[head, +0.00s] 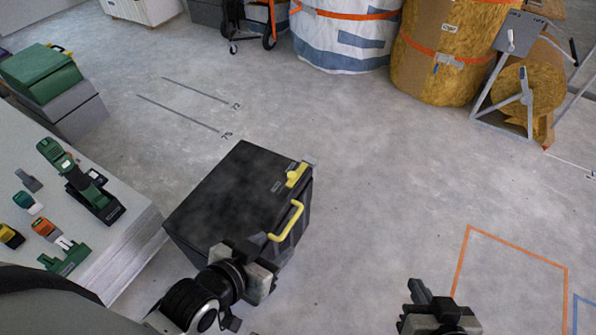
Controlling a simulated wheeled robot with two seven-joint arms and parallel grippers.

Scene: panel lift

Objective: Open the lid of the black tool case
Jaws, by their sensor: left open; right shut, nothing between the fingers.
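The black tool case (235,190) stands on the concrete floor in the middle of the head view. Its lid looks closed. A yellow latch (297,174) and a yellow handle (287,222) are on its right side. My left gripper (246,262) is at the case's near corner, just below the handle in the picture, and hides that corner. It is open; I cannot tell whether it touches the case. My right gripper (424,298) is shut and empty, over bare floor to the right of the case.
A pale bench (135,240) with green tools and several small parts stands close at the left. Large wrapped rolls (345,35) and a metal reel stand (520,95) are at the back. Orange floor lines (515,248) mark the right. The floor right of the case is clear.

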